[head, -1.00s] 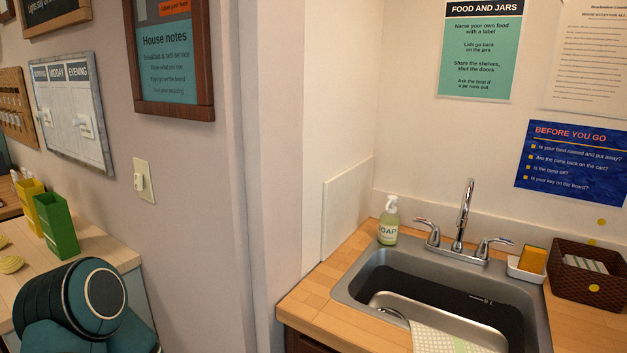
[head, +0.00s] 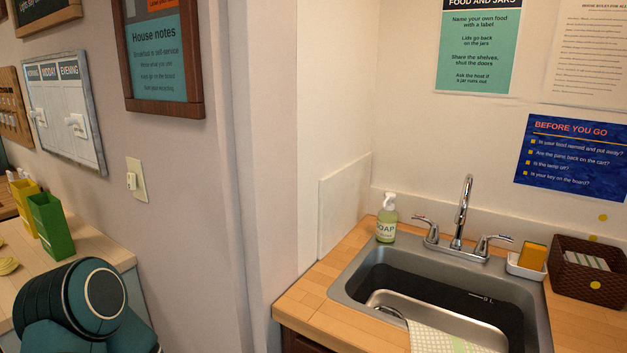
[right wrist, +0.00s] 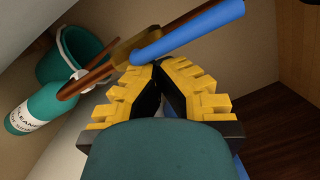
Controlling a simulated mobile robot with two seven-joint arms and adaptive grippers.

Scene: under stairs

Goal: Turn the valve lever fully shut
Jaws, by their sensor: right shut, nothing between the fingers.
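The valve lever (right wrist: 190,32) is a blue bent handle in the right wrist view. It joins a brass valve body (right wrist: 126,46) on a copper pipe (right wrist: 92,77). The lever reaches up and right from the valve and appears to run roughly along the pipe in this view. My right gripper (right wrist: 157,66) has yellow stepped fingers, closed together and empty. Its tips are right by the lever's valve end; I cannot tell whether they touch it. The valve is not in the head view, and my left gripper is in neither view.
Under the valve are a teal bucket (right wrist: 84,50) and a teal cleaner bottle (right wrist: 34,109). A wooden panel (right wrist: 300,50) stands at the right. The head view shows a sink (head: 350,290) in a wooden counter (head: 300,305), with a soap bottle (head: 387,220) and a brown basket (head: 585,280).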

